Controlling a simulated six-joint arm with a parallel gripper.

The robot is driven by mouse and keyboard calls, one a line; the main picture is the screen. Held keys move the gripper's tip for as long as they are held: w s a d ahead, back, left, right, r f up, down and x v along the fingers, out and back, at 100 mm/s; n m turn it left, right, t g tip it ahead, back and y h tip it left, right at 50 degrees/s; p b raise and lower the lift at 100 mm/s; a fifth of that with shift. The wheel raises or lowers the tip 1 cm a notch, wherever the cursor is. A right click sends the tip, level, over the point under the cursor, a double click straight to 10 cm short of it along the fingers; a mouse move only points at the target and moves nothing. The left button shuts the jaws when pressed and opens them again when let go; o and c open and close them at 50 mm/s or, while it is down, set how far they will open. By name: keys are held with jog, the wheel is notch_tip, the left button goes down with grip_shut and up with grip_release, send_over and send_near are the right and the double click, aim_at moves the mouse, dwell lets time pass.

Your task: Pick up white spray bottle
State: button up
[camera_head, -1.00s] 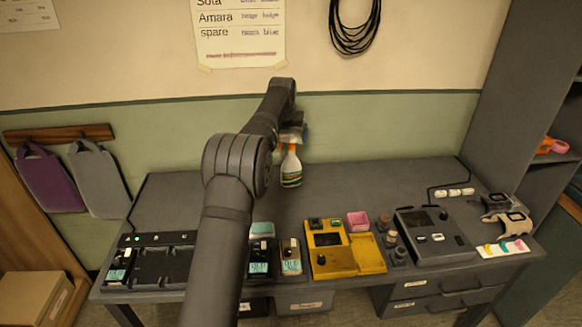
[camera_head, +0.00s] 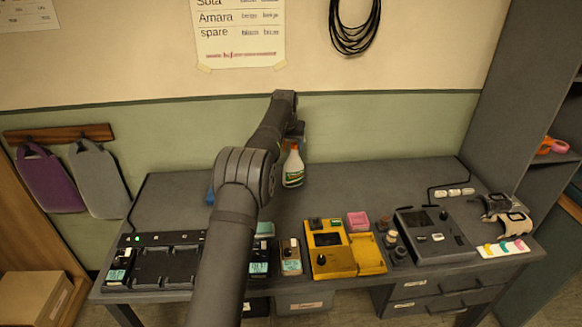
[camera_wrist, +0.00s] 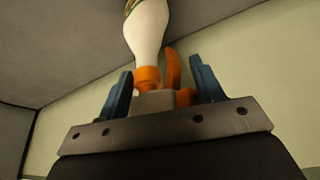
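The white spray bottle (camera_head: 293,172) stands upright at the back of the grey desk, with a green label. In the head view its top is hidden behind my arm's end. In the wrist view the white bottle (camera_wrist: 149,38) shows with its orange collar and trigger. My gripper (camera_wrist: 161,68) is open, with one blue finger on each side of the orange spray head. Small gaps show between the fingers and the orange parts, and I see no clear contact. In the head view the fingers are mostly hidden at the arm's end.
Along the desk front are a black tray (camera_head: 166,266), a yellow device (camera_head: 326,238), a pink box (camera_head: 358,221) and a grey device (camera_head: 437,238). A small blue thing (camera_head: 210,196) shows beside my arm. The desk right of the bottle is clear.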

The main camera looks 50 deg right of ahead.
grip_shut()
jog(key=shift+s+f, duration=0.1)
jog(key=shift+f, duration=0.05)
dwell(0.8)
